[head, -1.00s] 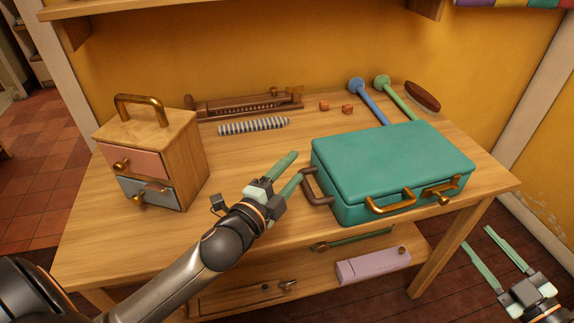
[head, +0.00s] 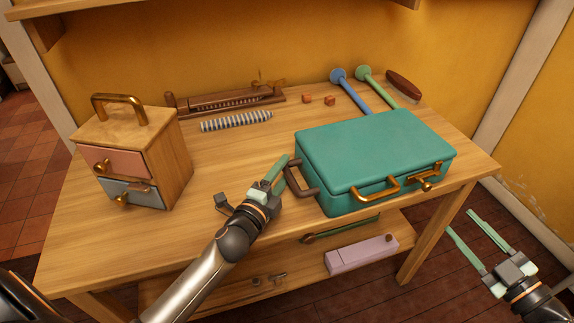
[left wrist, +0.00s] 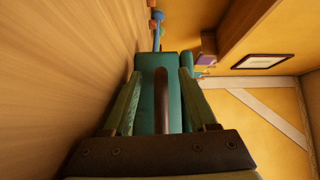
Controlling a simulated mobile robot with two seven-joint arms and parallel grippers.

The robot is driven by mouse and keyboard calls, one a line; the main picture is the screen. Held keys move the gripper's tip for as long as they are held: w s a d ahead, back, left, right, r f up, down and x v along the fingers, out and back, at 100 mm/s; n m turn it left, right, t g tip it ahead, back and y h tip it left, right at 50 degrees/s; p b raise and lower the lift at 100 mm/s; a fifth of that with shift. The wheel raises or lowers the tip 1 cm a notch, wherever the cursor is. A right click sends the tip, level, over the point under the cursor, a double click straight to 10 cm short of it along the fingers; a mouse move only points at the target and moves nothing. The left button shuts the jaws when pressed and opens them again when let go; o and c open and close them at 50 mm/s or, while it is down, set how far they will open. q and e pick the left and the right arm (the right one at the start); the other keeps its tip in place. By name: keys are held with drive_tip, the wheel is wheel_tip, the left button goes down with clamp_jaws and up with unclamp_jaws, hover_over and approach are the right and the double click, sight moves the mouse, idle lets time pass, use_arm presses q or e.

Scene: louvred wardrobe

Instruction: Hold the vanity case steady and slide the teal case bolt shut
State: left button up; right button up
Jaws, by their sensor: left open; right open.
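The teal case (head: 375,150) lies closed on the table's right half. A brown side handle (head: 301,180) sticks out from its left end. Its front has a brass handle (head: 378,188) and, to the right, a brass bolt with a knob (head: 427,183); the bolt's exact position is too small to tell. My left gripper (head: 283,170) is open at the side handle. In the left wrist view the handle (left wrist: 161,95) stands between the two fingers, with the case (left wrist: 154,64) beyond. My right gripper (head: 459,220) is open and empty, off the table's front right edge, below the bolt.
A wooden box with two drawers (head: 172,145) stands at the left. A striped roll (head: 236,121), small orange cubes (head: 330,101), blue and green rods (head: 350,90) and a brush (head: 404,84) lie behind. The lower shelf holds a lilac box (head: 362,255). The table's middle is clear.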

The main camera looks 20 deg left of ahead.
use_arm(q)
drive_tip(key=shift+w, duration=1.35)
clamp_jaws()
idle(0.4)
use_arm(e)
drive_tip(key=c, duration=0.6)
drive_tip(key=shift+s+a+f+n, duration=0.1)
drive_tip(key=shift+s+a+n, duration=0.1)
drive_tip(key=shift+n, duration=0.1)
drive_tip(key=shift+c, duration=0.6)
drive_tip(key=shift+s+a+f+n, duration=0.1)
drive_tip(key=shift+s+a+n, duration=0.15)
drive_tip(key=shift+n, duration=0.25)
clamp_jaws()
drive_tip(key=s+a+f+n+t, duration=0.1)
drive_tip(key=s+a+n, duration=0.2)
drive_tip(key=n, duration=0.7)
drive_tip(key=s, duration=0.2)
drive_tip(key=shift+s+h, duration=0.3)
